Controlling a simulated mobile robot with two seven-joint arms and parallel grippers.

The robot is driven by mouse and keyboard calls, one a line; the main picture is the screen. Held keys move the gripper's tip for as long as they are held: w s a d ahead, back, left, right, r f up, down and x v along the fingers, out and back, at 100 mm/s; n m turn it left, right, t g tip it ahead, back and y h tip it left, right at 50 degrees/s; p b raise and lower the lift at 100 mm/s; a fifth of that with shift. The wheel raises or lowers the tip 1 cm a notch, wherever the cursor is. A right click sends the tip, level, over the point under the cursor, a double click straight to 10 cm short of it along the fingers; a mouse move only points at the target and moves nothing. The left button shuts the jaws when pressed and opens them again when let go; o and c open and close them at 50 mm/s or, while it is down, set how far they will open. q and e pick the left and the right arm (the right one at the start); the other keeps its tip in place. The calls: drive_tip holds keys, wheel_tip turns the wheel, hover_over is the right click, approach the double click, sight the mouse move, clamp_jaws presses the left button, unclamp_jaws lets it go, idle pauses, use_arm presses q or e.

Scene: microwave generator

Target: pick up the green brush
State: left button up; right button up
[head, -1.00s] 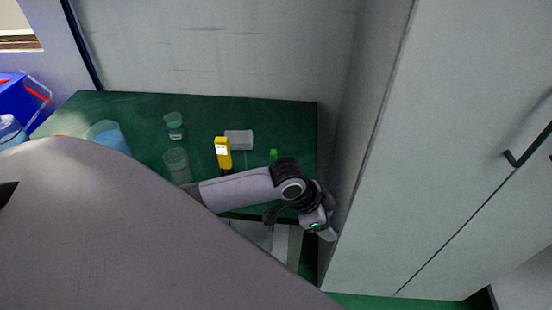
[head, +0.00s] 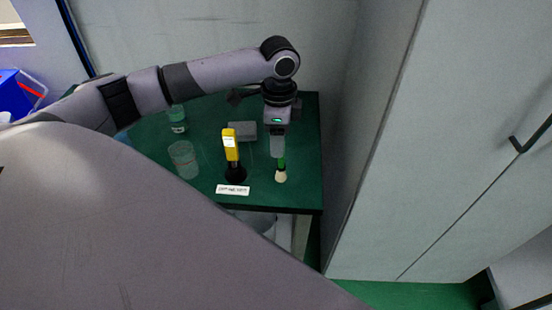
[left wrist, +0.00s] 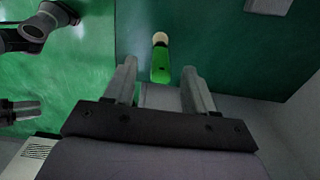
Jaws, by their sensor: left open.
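The green brush (head: 281,165) is on the dark green table near its right edge, its pale bristle tip toward the table's front edge. In the left wrist view the brush (left wrist: 160,62) shows its green handle and pale round tip. My left gripper (head: 278,152) points down over the handle end of the brush, and the fingers hide part of it in the head view. In the left wrist view my left gripper (left wrist: 159,72) is open, one finger on each side of the handle's line. I cannot tell whether the fingers touch the brush.
The table (head: 210,130) also holds a yellow device (head: 231,145) with a dark base, a white label (head: 233,190), a grey box (head: 242,131) and clear beakers (head: 183,160). A grey wall panel (head: 345,150) stands close along the table's right side.

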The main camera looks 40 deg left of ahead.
sight(281, 162)
use_arm(q)
drive_tip(key=f, duration=0.7)
drive_tip(key=shift+w+d, duration=0.25)
drive_tip(key=shift+d, duration=0.05)
clamp_jaws()
